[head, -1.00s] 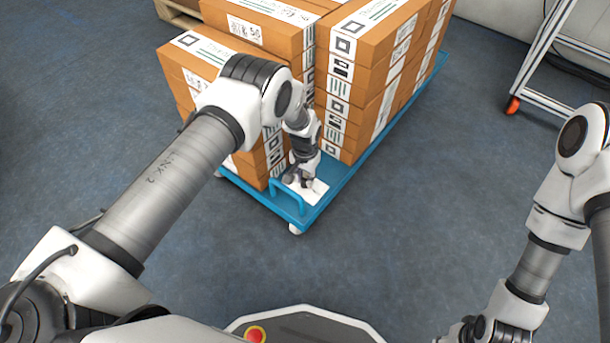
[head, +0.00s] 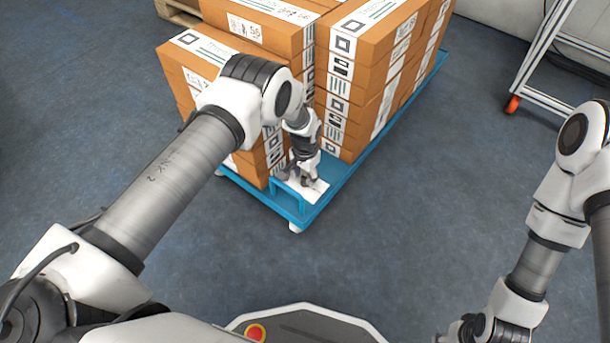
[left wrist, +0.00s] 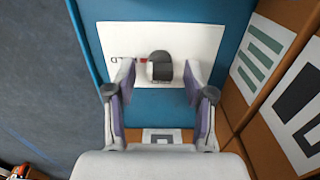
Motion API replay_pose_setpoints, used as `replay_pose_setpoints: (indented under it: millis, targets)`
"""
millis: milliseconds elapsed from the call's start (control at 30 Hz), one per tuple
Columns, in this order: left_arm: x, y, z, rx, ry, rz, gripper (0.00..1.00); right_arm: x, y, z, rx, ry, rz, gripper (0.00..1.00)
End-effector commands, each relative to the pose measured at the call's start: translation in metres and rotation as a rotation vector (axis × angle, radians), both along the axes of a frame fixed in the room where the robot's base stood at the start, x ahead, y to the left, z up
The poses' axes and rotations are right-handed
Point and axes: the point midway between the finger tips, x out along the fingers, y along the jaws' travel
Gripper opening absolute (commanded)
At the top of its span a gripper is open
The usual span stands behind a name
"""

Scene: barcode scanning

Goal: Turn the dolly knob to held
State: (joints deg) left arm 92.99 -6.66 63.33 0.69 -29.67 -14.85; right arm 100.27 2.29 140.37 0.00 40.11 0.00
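The dolly knob (left wrist: 160,68) is a short dark grey knob on a white label plate (left wrist: 200,35) on the blue dolly (left wrist: 238,22). A short red mark and dark lettering, partly covered by a finger, show left of the knob in the left wrist view. My left gripper (left wrist: 159,74) is open, with one finger on each side of the knob and gaps between. In the head view my left gripper (head: 303,179) is low over the white plate at the dolly's near end and hides the knob. My right gripper (head: 470,330) is cut off by the bottom edge.
Tall stacks of orange labelled boxes (head: 352,95) stand on the dolly behind and beside my left gripper. A blue handle (head: 289,190) rises at the dolly's near end. A white wheeled frame (head: 535,70) stands at upper right. The floor in front is clear.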

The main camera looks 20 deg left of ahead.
Motion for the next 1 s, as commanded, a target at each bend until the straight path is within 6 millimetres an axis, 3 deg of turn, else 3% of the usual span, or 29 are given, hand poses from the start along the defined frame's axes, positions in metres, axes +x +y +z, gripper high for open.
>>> replay_pose_setpoints:
  millis: [267, 367, 700, 833, 1000]
  targets:
    - [0.001, 0.0, 0.007, 0.0, -0.001, 0.001, 0.53, 0.0, 0.0, 0.0, 0.0, 0.0, 0.0, 0.4]
    - [0.002, 0.0, 0.023, 0.0, -0.003, 0.001, 0.53, 0.0, 0.0, 0.0, 0.0, 0.0, 0.0, 0.4]
    - [0.001, 0.0, 0.104, 0.0, -0.002, 0.0, 0.53, 0.0, 0.0, 0.0, 0.0, 0.0, 0.0, 0.4]
    - [0.0, 0.0, 0.118, 0.0, 0.001, 0.001, 0.53, 0.0, 0.0, 0.0, 0.0, 0.0, 0.0, 0.4]
    - [0.0, 0.0, 0.12, 0.0, 0.0, 0.0, 0.53, 0.0, 0.0, 0.0, 0.0, 0.0, 0.0, 0.4]
